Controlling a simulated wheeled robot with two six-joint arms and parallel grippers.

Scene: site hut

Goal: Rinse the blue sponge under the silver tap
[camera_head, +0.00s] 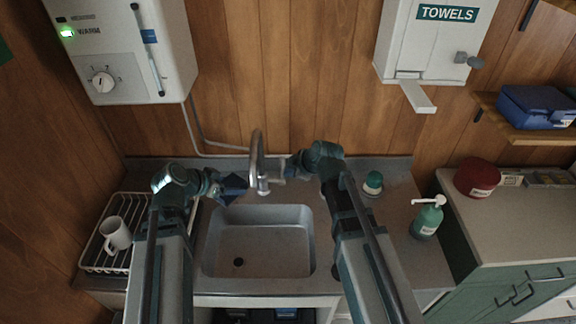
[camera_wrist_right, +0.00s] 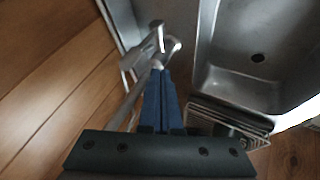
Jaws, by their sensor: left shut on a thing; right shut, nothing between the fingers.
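The silver tap (camera_head: 256,152) arches over the sink (camera_head: 258,274) at its back edge; it also shows in the right wrist view (camera_wrist_right: 157,42). My left gripper (camera_head: 220,187) is shut on the blue sponge (camera_head: 234,187). The sponge is partly covered by the fingers and is just left of the spout's end, above the sink's back rim. I cannot tell whether it touches the spout. My right gripper (camera_head: 283,168) is shut and empty, close to the tap's right side. In the right wrist view its blue fingers (camera_wrist_right: 160,100) end beside the tap. I see no water.
A wire rack (camera_head: 98,262) with a white mug (camera_head: 115,234) stands left of the sink. A green soap bottle (camera_head: 427,219) and a small green-topped item (camera_head: 373,183) stand to the right. A heater (camera_head: 125,45) and a towel dispenser (camera_head: 428,40) hang on the wall.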

